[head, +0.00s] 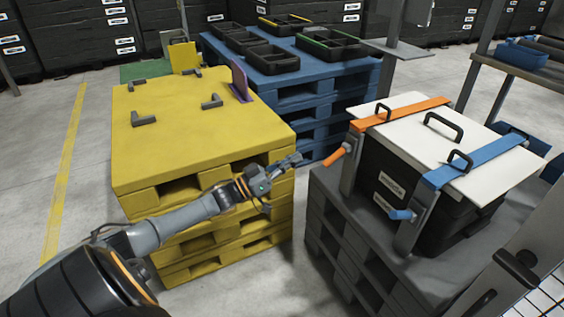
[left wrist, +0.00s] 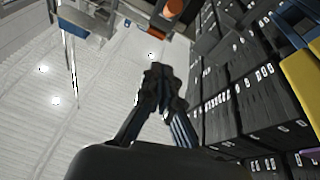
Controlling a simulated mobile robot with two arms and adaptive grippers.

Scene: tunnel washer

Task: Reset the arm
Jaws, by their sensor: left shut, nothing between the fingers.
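My left arm comes in from the lower left in the head view. Its gripper (head: 284,168) is shut and empty, in front of the right side of the yellow pallet stack (head: 200,157). In the left wrist view the fingers of the left gripper (left wrist: 160,75) meet at their tips, with nothing between them. That view looks up towards the ceiling and the dark racks. My right gripper is in neither view.
A black crate (head: 395,190) with a white lid (head: 418,125), an orange strap and a blue strap stands on a grey pallet stack (head: 333,222) at the right. A blue pallet stack (head: 300,80) with black trays is behind. Floor (head: 95,160) is clear at left.

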